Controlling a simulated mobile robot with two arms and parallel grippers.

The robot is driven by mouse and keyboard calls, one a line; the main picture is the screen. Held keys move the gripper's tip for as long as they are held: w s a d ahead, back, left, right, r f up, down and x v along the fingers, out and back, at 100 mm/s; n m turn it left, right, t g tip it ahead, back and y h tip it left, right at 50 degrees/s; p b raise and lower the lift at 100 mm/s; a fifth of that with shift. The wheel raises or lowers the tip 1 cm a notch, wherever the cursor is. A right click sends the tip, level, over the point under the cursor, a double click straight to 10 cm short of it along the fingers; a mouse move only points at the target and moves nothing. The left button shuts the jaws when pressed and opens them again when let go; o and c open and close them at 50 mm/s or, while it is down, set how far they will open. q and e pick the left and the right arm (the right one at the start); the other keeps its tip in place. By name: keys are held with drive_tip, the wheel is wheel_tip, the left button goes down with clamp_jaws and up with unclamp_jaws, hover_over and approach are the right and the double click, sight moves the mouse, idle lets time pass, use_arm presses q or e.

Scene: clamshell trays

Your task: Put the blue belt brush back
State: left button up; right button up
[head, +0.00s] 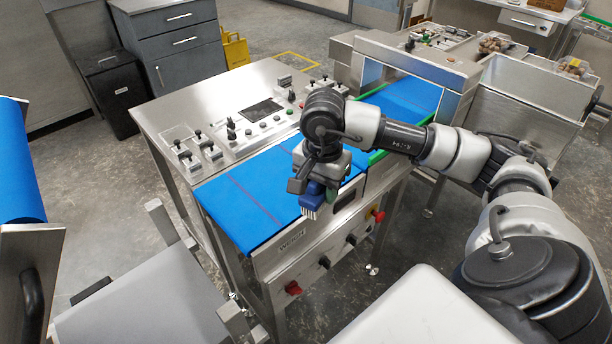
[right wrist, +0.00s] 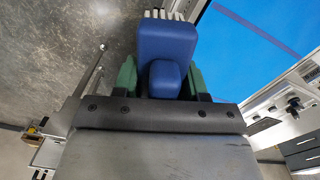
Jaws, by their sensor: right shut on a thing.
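The belt brush (head: 313,196) has a blue body and pale bristles, which point down in the head view. My right gripper (head: 315,188) is shut on it above the front edge of the blue conveyor belt (head: 245,200). In the right wrist view the brush (right wrist: 168,42) sits between the green fingers of the gripper (right wrist: 165,82), bristles at the far end. The belt (right wrist: 265,35) lies to its right there, with grey floor to its left. The brush looks clear of the belt surface, though the exact gap cannot be told. My left gripper is out of view.
The machine's front panel (head: 310,262) carries red and black knobs below the belt. A control top (head: 235,110) with switches and buttons lies behind the belt. A metal housing (head: 420,65) spans the belt's far end. A grey slab (head: 145,305) stands at lower left.

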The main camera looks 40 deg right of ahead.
drive_tip(key=d+r+m, duration=0.2)
drive_tip(key=shift+d+r+m, duration=0.1)
drive_tip(key=shift+d+m, duration=0.25)
drive_tip(key=shift+m, duration=0.05)
drive_tip(key=shift+w+d+r+m, duration=0.1)
drive_tip(key=shift+w+m, duration=0.05)
drive_tip(key=shift+m, duration=0.15)
drive_tip(key=p, duration=0.3)
hover_over(289, 197)
wheel_tip(289, 197, down, 7)
drive_tip(key=shift+r, duration=0.1)
wheel_tip(289, 197, down, 4)
drive_tip(key=shift+f+p, duration=0.1)
drive_tip(key=shift+p, duration=0.25)
drive_tip(key=shift+f, duration=0.1)
drive_tip(key=o, duration=0.4)
drive_tip(key=shift+f, duration=0.1)
drive_tip(key=o, duration=0.5)
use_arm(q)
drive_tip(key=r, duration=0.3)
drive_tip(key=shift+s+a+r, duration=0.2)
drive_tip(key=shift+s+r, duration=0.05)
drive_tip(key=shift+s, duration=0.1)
